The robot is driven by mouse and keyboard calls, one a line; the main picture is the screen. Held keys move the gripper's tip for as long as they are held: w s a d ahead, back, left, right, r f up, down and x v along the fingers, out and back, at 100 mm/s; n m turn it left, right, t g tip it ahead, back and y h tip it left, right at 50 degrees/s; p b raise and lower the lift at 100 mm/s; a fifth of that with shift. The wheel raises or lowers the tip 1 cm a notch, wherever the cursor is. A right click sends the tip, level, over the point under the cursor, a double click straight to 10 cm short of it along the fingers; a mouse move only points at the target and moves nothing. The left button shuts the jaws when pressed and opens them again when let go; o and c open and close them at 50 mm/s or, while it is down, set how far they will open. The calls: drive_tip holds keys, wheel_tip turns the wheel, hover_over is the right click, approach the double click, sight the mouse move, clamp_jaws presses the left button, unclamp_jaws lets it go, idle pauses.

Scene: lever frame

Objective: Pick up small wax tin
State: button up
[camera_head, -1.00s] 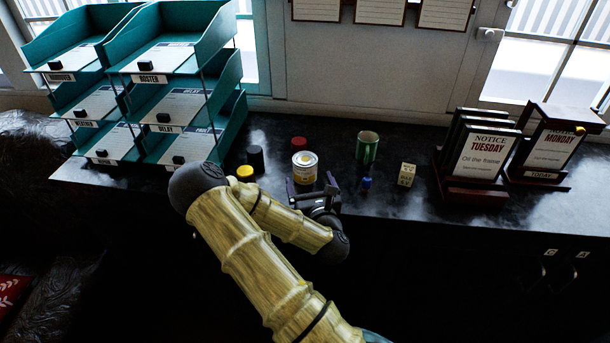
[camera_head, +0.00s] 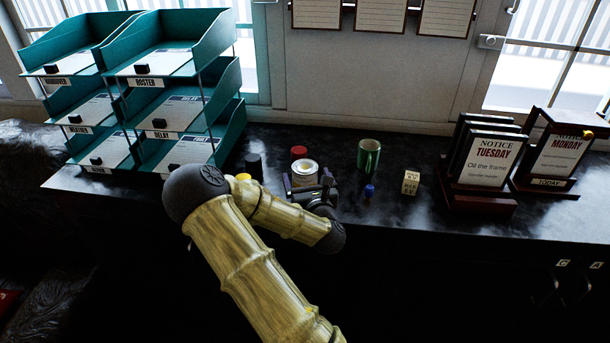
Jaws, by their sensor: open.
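The small wax tin (camera_head: 305,168), a short can with a pale lid and a yellow spot on top, stands upright on the dark counter. Its lower front is partly hidden by my gripper (camera_head: 308,182). My gripper is open, with one finger at the left of the tin and the other at its right. I cannot tell whether either finger touches the tin.
Close by stand a red-topped pot (camera_head: 299,153), a black pot (camera_head: 254,165), a yellow lid (camera_head: 243,177), a green mug (camera_head: 369,155), a small blue item (camera_head: 369,190) and a lettered cube (camera_head: 411,183). Teal trays (camera_head: 222,130) stand left, notice stands (camera_head: 480,204) right.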

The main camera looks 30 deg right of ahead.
sight(304, 163)
drive_tip(key=shift+w, duration=0.25)
drive_tip(key=shift+w+d, duration=0.1)
drive_tip(key=shift+w+d+r+p, duration=0.1)
drive_tip(key=shift+w+r+p, duration=0.15)
drive_tip(key=shift+p, duration=0.1)
drive_tip(key=p+x, duration=0.1)
drive_tip(key=x, duration=0.2)
drive_tip(key=shift+w+d+r+p, duration=0.2)
drive_tip(key=shift+p, duration=0.2)
drive_tip(key=shift+w+d+f, duration=0.1)
drive_tip(key=shift+w, duration=0.4)
drive_tip(key=c, duration=1.3)
